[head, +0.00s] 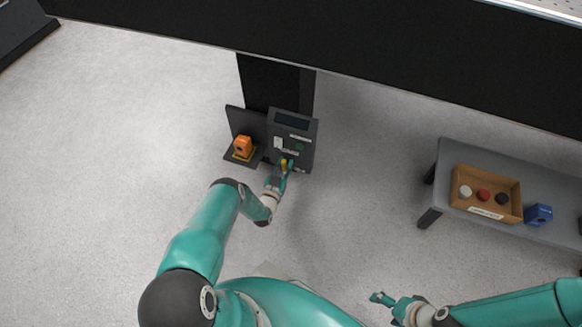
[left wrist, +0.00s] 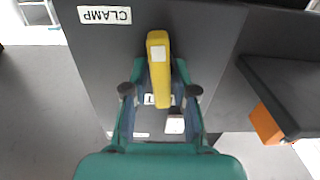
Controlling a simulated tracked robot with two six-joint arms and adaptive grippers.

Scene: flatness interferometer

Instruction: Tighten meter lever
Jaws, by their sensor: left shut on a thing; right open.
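The meter is a dark grey panel box (head: 293,128) on the black column in the head view, with a dark display, a green button and white labels. A yellow lever (head: 284,162) sits low on its face. In the left wrist view the yellow lever (left wrist: 158,70) stands between my fingers, beside a CLAMP label (left wrist: 104,15). My left gripper (head: 282,166) is shut on the lever; it also shows in the left wrist view (left wrist: 159,95). My right gripper (head: 376,298) is open and empty, low above the floor area at the bottom right.
An orange block (head: 243,146) rests on a dark shelf (head: 232,157) left of the meter. A grey bench (head: 450,150) at right bears a wooden tray (head: 513,187) with white, red and black knobs, and a blue block (head: 538,214). A large dark beam (head: 330,45) crosses above.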

